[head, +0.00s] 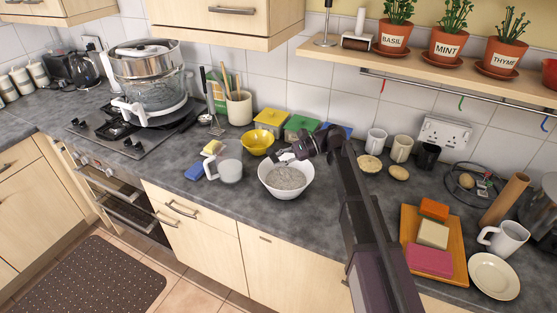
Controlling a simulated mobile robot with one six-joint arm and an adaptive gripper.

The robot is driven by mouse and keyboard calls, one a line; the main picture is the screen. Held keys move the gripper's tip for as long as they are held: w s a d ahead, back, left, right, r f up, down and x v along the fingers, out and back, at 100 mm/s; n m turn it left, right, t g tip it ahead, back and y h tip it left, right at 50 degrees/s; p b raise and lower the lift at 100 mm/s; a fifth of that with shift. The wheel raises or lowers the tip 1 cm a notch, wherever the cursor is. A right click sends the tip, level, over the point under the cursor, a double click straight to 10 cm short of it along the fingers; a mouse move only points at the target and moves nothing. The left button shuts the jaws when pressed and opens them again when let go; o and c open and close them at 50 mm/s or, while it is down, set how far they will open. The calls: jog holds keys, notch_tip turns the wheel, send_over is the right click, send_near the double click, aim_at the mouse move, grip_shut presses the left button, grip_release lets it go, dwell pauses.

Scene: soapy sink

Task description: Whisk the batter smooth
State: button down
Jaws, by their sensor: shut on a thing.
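A white bowl (265,181) stands on the grey worktop in the middle of the head view. Grey, speckled batter (287,179) fills much of it. My gripper (286,158) is at the bowl's far rim, with my dark arm reaching in from the lower right. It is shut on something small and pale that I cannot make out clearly. I cannot tell whether it touches the bowl. A black-handled utensil with a wire-like head (215,125) stands to the left, apart from my gripper.
Yellow (271,120) and green (299,126) boxes line the wall. Mugs (376,140) stand right of my arm. An orange tray (410,226) with coloured blocks is at the front right.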

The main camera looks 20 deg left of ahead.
jog(key=shift+f+b, duration=1.05)
dwell(0.6)
jog(key=shift+r, duration=0.2)
dwell(0.3)
jog(key=shift+w, duration=0.2)
dwell(0.3)
